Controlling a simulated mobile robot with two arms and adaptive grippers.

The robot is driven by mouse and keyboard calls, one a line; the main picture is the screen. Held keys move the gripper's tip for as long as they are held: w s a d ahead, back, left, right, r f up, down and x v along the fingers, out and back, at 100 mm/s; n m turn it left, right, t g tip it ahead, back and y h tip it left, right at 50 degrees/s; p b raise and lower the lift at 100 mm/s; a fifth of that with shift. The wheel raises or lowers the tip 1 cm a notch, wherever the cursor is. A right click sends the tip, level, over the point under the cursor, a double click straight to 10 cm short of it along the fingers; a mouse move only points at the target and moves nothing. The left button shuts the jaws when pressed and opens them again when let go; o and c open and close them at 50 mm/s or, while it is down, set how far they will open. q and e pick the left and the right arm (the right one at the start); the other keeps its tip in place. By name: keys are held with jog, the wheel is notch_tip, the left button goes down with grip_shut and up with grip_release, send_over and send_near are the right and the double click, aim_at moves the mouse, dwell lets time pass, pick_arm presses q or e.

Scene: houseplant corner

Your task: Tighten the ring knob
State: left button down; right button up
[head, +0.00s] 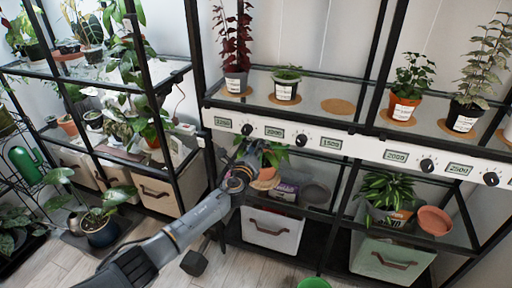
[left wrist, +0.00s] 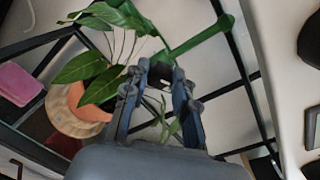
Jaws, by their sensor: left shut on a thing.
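My left gripper (head: 247,153) is just under the white control strip, beside a potted plant (head: 268,157) on the lower shelf. In the left wrist view, the left gripper's fingers (left wrist: 162,72) are closed together on a small dark piece at the end of a green rod (left wrist: 200,38). This piece seems to be the ring knob, mostly hidden by the fingertips. The plant's broad leaves (left wrist: 85,67) and its orange pot (left wrist: 88,103) are to the left of the fingers. My right gripper is in neither view.
The white strip (head: 355,147) with several black knobs and number labels runs above. Potted plants stand on the upper glass shelf (head: 310,90). A white bin (head: 272,230) is below. A black shelf post (head: 199,90) stands close left of the gripper.

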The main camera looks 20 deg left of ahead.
pick_arm(q)
jog(key=c, duration=1.1)
grip_release()
jog(key=shift+o, duration=0.2)
jog(key=s, duration=1.2)
jog(key=shift+d+r, duration=0.15)
